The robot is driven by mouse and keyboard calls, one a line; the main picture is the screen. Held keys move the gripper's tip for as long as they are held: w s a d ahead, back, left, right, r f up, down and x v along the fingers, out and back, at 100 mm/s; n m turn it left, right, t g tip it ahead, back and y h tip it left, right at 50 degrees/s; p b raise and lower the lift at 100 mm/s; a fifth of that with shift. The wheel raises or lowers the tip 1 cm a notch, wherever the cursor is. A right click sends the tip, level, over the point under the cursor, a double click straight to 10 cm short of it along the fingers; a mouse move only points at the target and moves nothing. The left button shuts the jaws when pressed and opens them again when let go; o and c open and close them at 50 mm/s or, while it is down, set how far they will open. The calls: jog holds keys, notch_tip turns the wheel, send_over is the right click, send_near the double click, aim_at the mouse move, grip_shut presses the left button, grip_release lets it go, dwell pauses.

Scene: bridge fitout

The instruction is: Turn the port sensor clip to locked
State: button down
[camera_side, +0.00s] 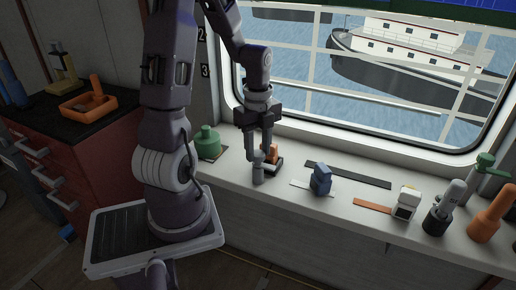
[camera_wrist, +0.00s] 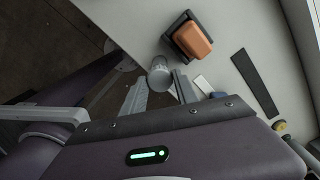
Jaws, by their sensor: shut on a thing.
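My gripper (camera_side: 261,150) points down at the window sill, left of the sill's middle. In the wrist view, my gripper (camera_wrist: 160,90) has its two grey fingers on either side of a grey round-topped cylinder (camera_wrist: 158,72) and is shut on it. In the side view this grey cylinder (camera_side: 258,174) stands upright at the sill's front edge. An orange block on a black base (camera_side: 272,154) is just behind it, partly hidden by my gripper; it also shows in the wrist view (camera_wrist: 192,40). No label marks the port sensor clip, so I cannot tell which piece it is.
A green container (camera_side: 207,142) stands left on the sill (camera_side: 225,172). To the right are a blue piece (camera_side: 321,179), a dark strip (camera_side: 347,175), a white device (camera_side: 406,203), a grey handle in a black holder (camera_side: 437,220) and an orange bottle (camera_side: 490,217). The window is behind.

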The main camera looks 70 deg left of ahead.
jog(key=n, duration=0.4)
jog(key=shift+n, duration=0.3)
jog(key=n, duration=0.4)
jog(key=shift+n, duration=0.3)
jog(key=n, duration=0.4)
jog(key=shift+n, duration=2)
jog(key=c, duration=0.9)
grip_release()
jog(key=shift+c, duration=0.2)
